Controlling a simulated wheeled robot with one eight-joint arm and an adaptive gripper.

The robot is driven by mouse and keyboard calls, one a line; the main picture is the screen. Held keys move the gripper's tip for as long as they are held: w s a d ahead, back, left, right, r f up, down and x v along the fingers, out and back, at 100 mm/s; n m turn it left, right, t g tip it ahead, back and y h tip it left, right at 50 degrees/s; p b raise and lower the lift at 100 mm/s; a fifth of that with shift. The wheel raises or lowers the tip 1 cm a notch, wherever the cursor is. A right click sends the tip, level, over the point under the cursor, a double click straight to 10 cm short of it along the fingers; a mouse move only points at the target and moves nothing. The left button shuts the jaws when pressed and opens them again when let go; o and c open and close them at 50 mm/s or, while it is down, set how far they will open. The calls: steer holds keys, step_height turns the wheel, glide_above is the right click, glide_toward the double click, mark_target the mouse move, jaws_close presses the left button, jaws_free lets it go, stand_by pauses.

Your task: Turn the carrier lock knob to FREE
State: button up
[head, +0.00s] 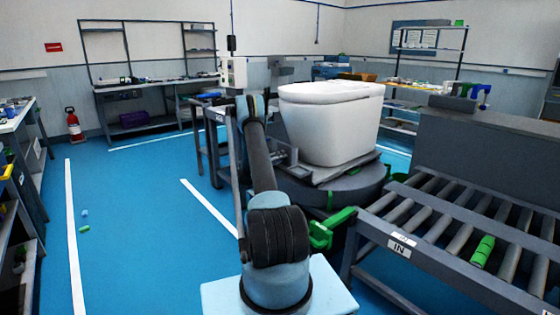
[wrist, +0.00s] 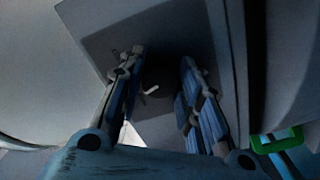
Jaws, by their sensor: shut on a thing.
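The carrier lock knob (wrist: 158,70) is dark and round in the wrist view. It lies in shadow on a grey plate or housing (wrist: 105,30). My gripper (wrist: 160,64) has its two blue-padded fingers on either side of the knob and is shut on it. A small pale pointer-like mark (wrist: 150,90) shows by the knob, near the left finger. No FREE label can be read, so the knob's setting cannot be told. In the head view my arm hides the gripper, and the knob does not show; the white toilet (head: 328,125) sits on its dark round carrier (head: 345,195).
A roller conveyor (head: 400,250) marked IN stands at the right, with a green cylinder (head: 483,251) on it. A green bracket (head: 325,230) sticks out beside the carrier; a green part (wrist: 278,141) shows at the wrist view's right. Blue floor (head: 140,220) at left is mostly clear.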

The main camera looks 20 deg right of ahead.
steer(key=n, duration=0.4)
steer(key=shift+n, duration=0.3)
stand_by(0.3)
steer(key=shift+a, duration=0.1)
steer(key=o, duration=1)
steer(key=shift+w+f, duration=0.1)
steer(key=shift+o, duration=0.2)
steer(key=v, duration=1.2)
